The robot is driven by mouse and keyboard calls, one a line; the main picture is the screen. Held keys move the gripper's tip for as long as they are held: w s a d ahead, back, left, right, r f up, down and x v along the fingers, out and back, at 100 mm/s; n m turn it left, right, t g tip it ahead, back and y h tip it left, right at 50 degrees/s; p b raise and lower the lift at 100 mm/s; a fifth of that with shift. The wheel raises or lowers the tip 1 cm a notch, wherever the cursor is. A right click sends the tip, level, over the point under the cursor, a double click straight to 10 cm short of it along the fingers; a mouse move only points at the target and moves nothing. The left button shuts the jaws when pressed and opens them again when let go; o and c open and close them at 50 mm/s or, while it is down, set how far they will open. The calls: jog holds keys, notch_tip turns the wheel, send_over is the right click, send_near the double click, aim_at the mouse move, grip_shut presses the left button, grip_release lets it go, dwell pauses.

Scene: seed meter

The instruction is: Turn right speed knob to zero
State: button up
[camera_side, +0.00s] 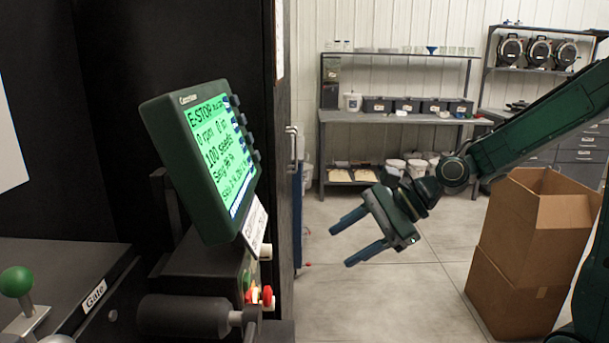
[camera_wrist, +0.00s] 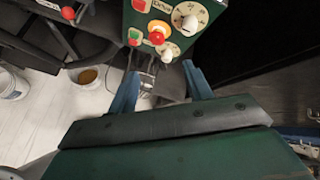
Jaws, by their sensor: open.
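The green control panel (camera_wrist: 141,16) shows at the top of the wrist view. A white speed knob (camera_wrist: 189,23) sits on a pale marked dial at its right, and another white knob (camera_wrist: 167,55) lies lower, nearer my fingers. I cannot read either setting or tell for sure which is the right speed knob. In the side view the panel is edge-on, with a white knob (camera_side: 266,251) sticking out. My gripper (camera_side: 341,247) is open and empty, in the air right of the panel, its fingers pointing at it. It also shows in the wrist view (camera_wrist: 160,68).
A red stop button (camera_wrist: 157,38) on yellow sits between the knobs. A green-lit monitor (camera_side: 220,150) reading E-STOP stands above the panel. A dark roller (camera_side: 185,316) and a green-balled gate lever (camera_side: 16,282) are at the left. Cardboard boxes (camera_side: 515,290) stand right.

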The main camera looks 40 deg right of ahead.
jog(key=s+d+r+n+g+h, duration=0.1)
jog(key=s+n+h, duration=0.2)
jog(key=s+n, duration=0.4)
jog(key=s+d+r+n+h, duration=0.2)
jog(key=s+n+h, duration=0.1)
jog(key=s+n, duration=0.4)
jog(key=shift+s+d+n+g+h, duration=0.2)
jog(key=shift+d+n+g+h, duration=0.15)
jog(key=shift+n, duration=1.25)
jog(key=shift+w+a, duration=0.1)
jog(key=n+t+y, duration=0.3)
jog(key=n+y, duration=0.5)
jog(key=y, duration=0.1)
send_near(263, 252)
jog(key=shift+s+d+r, duration=0.15)
jog(key=shift+s+d, duration=0.35)
jog(key=shift+d, duration=0.4)
jog(key=shift+s+d+r, duration=0.15)
jog(key=shift+s+d, duration=0.3)
jog(key=shift+d, duration=0.45)
jog(key=shift+s+d+r, duration=0.15)
jog(key=shift+s+d, duration=0.35)
jog(key=shift+d, duration=0.4)
jog(key=shift+a, duration=0.1)
jog(key=shift+x, duration=6.9)
